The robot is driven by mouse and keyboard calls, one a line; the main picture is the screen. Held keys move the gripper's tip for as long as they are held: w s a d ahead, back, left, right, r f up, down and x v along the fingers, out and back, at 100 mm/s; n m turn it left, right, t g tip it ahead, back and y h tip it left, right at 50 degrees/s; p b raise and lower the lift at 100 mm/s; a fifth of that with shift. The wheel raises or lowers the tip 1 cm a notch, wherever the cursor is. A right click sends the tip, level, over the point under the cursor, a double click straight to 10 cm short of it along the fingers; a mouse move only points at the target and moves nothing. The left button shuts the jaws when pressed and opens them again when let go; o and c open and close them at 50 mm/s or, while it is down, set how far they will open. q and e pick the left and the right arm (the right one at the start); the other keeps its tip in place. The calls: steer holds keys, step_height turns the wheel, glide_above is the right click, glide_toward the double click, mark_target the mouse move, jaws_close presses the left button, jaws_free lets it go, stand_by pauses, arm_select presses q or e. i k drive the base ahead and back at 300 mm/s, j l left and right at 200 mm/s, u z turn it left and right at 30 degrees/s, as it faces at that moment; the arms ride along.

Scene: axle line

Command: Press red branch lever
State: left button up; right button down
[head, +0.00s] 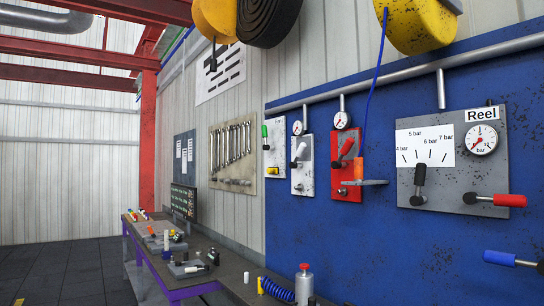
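A red branch plate (339,186) is mounted on the blue wall panel right of the middle. A lever with a red handle (347,147) sits on its upper part, tilted up to the right. A round gauge (341,120) is above this plate. A thin blue hose (376,75) hangs down to an orange-and-grey fitting (360,181) in front of the plate's right edge. Neither of my grippers shows in the head view.
White-lever (299,151) and green-lever (265,131) plates are to the left. The Reel plate (480,140) at right carries black (420,175) and red (510,200) handles. A blue handle (499,258) sticks out lower right. A cluttered workbench (225,275) runs along the wall.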

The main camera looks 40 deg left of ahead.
mark_target(349, 142)
steer(key=u, duration=0.95)
steer(key=i+j+u, duration=0.35)
steer(key=i, duration=0.3)
